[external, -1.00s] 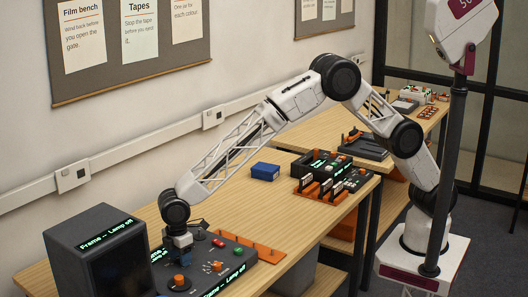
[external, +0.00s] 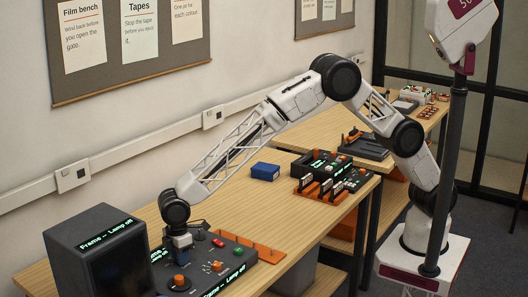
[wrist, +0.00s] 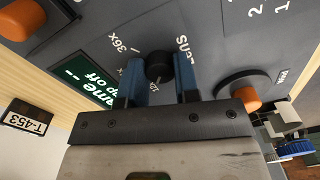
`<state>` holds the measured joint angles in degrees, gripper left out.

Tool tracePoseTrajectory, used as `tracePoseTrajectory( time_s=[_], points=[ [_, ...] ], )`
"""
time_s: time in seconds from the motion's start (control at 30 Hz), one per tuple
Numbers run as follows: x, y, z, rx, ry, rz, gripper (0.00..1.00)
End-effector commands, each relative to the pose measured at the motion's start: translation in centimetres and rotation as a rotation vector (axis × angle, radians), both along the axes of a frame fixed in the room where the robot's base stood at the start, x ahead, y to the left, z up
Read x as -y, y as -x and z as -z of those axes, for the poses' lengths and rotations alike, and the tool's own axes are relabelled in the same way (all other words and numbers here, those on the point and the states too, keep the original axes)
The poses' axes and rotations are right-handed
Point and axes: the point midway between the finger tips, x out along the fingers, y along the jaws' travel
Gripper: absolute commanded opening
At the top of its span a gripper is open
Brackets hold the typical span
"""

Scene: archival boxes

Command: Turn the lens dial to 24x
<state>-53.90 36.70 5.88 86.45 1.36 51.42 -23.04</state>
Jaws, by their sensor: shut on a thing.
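The lens dial (wrist: 158,66) is a small black knob on the dark grey control panel (wrist: 215,30), beside the printed word LENS. The marks 36x and, partly covered, what looks like 12x show near it. A 24x mark is not visible, and the dial's pointer cannot be made out. My gripper (wrist: 160,84) is shut on the dial, with one blue finger on each side. In the external view my gripper (external: 180,243) reaches down to the panel's far left part and hides the dial.
A green-lit display (wrist: 85,82) on the panel reads lamp off. A knob with an orange grip (wrist: 244,98) is close on the right, and another orange knob (wrist: 20,20) is at upper left. A dark monitor (external: 100,255) stands left of my gripper. A blue box (external: 265,171) lies farther back.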

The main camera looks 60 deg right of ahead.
Motion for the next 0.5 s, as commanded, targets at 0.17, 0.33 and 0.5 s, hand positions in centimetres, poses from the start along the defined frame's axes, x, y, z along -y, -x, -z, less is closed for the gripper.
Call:
tracePoseTrajectory(
  time_s=[0.17,0.33,0.5],
  points=[
    [0.01,0.01,-0.01,0.000,0.000,0.105,0.06],
    [0.00,0.01,-0.11,0.000,-0.001,0.243,0.06],
    [-0.01,0.01,-0.08,0.000,-0.001,0.403,0.06]
  ],
)
